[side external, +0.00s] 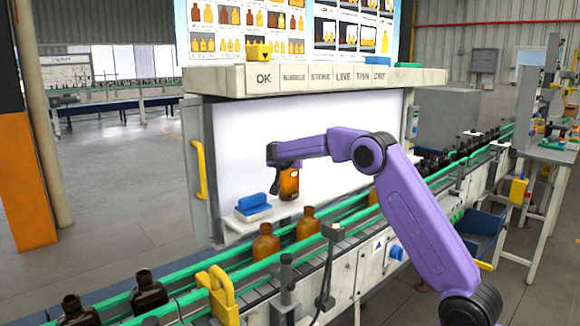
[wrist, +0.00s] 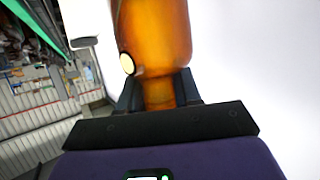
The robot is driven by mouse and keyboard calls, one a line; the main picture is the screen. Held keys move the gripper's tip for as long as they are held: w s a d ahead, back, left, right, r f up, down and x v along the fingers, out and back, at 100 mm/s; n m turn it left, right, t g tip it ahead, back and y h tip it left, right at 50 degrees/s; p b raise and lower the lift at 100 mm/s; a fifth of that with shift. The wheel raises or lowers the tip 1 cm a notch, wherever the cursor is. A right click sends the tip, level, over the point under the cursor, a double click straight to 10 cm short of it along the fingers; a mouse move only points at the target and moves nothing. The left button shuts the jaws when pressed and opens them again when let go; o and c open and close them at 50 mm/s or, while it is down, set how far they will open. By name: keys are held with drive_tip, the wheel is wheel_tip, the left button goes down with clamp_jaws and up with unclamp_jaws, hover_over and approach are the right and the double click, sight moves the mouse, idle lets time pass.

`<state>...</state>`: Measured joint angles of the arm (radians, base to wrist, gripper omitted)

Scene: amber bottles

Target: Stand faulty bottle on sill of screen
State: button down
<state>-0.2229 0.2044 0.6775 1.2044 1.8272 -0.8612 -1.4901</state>
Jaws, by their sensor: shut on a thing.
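My gripper (side external: 284,168) is shut on the neck of an amber bottle (side external: 289,184). The bottle hangs upright in front of the white lit screen (side external: 240,140), over the white sill (side external: 325,190). I cannot tell whether its base touches the sill. The screen fills the right of that view (wrist: 260,65).
A blue-handled block (side external: 253,207) sits on the sill's left end. Two amber bottles (side external: 266,242) (side external: 307,223) stand on the conveyor just in front, between green rails. Dark bottles (side external: 148,293) stand at lower left. A yellow handle (side external: 199,170) flanks the screen.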

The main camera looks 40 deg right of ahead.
drive_tip(key=shift+f, duration=0.45)
drive_tip(key=shift+f, duration=0.15)
drive_tip(key=c, duration=0.8)
unclamp_jaws()
